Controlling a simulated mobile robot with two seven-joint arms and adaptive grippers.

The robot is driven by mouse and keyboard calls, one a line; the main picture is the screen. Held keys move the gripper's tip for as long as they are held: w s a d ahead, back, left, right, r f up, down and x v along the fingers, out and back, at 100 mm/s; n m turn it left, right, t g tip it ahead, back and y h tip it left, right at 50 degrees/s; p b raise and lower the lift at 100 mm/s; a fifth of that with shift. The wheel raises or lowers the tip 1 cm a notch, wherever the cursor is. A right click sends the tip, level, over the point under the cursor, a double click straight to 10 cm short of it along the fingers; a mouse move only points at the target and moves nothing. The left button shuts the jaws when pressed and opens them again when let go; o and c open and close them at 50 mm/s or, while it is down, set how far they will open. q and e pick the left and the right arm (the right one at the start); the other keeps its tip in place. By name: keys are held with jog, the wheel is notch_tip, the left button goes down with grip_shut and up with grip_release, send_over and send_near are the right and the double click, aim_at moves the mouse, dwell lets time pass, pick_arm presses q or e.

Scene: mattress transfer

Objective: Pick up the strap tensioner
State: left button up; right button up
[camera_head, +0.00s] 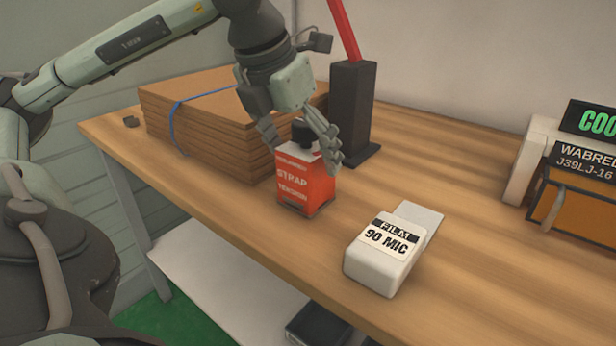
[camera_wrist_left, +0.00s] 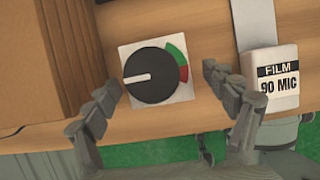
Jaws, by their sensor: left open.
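The strap tensioner is a red box (camera_head: 305,184) with white "STRAP TENSION" lettering and a black knob on top. It stands upright on the wooden table (camera_head: 240,215). My left gripper (camera_head: 303,143) is open just above it, with its fingers on either side of the knob in the head view. In the left wrist view, the tensioner's top (camera_wrist_left: 157,76) shows a white face, a black dial and a green and red arc. It lies ahead of and between the open fingers of my left gripper (camera_wrist_left: 165,95). I cannot tell whether the fingers touch it. My right gripper is not in view.
A stack of brown cardboard sheets (camera_head: 200,125) with a blue strap stands left of the tensioner. A dark post (camera_head: 352,105) with a red bar stands behind it. A white "FILM 90 MIC" block (camera_head: 380,265) lies to the right. An orange-fronted device (camera_head: 575,210) stands far right.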

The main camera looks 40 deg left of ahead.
pick_arm(q)
jog(key=x, duration=0.3)
jog(key=shift+f, duration=0.35)
jog(key=c, duration=1.8)
jog(key=shift+w+r, duration=0.1)
grip_shut()
jog(key=shift+r, duration=0.1)
